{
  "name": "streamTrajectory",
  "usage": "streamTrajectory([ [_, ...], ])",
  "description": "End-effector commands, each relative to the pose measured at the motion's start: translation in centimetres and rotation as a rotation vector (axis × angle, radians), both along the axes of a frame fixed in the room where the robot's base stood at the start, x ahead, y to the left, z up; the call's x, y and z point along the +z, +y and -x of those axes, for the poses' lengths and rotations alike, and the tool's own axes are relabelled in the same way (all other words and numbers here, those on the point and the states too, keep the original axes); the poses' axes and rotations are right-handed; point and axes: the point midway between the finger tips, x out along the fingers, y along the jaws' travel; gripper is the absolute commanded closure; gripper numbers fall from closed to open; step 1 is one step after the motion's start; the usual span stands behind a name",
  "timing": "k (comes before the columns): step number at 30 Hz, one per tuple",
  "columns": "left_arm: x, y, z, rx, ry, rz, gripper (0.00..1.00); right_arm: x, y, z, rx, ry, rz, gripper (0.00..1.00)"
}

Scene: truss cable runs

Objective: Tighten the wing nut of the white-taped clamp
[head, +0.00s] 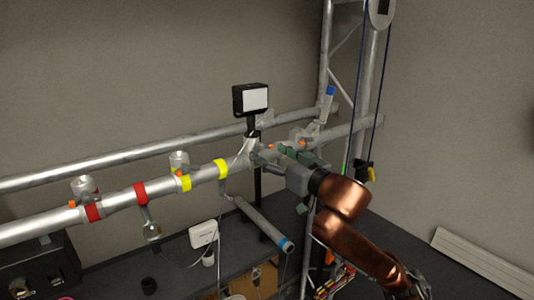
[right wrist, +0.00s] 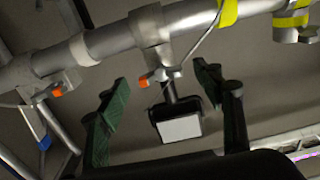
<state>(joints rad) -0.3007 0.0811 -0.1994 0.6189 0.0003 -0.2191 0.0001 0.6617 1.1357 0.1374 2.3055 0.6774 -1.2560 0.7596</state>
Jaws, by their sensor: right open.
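The pipe (head: 115,198) runs across the head view. In the right wrist view, a pale white band (right wrist: 84,48) wraps it beside a grey clamp (right wrist: 157,55) with an orange wing nut (right wrist: 145,80). A second clamp (right wrist: 48,85), also with an orange nut, sits left of the band. My right gripper (right wrist: 160,78) is open and empty, its green-padded fingers on either side of the middle wing nut in the picture; contact is not visible. In the head view the right gripper (head: 284,153) partly hides this stretch of pipe. My left gripper is not in view.
A black lamp (head: 251,99) stands close by the clamp and shows between my fingers in the wrist view (right wrist: 179,127). Red bands (head: 141,193) and yellow bands (head: 220,169) mark other clamps leftward. A truss upright (head: 370,90) with blue cords rises behind. A blue-ended tube (head: 262,222) hangs below.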

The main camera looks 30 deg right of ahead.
Motion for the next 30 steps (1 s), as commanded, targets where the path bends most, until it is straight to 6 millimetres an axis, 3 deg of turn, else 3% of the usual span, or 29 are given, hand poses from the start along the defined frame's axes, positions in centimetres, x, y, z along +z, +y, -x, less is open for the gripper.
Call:
streamTrajectory([
  [6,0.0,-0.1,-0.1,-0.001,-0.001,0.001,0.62,-0.1,-0.3,3.7,-0.001,0.0,0.004,0.39],
  [12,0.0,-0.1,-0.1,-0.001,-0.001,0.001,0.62,-0.1,-0.4,5.6,-0.001,0.002,0.001,0.39],
  [30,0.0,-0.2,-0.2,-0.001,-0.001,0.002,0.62,-0.3,-0.5,5.7,-0.001,0.005,0.0,0.39],
])
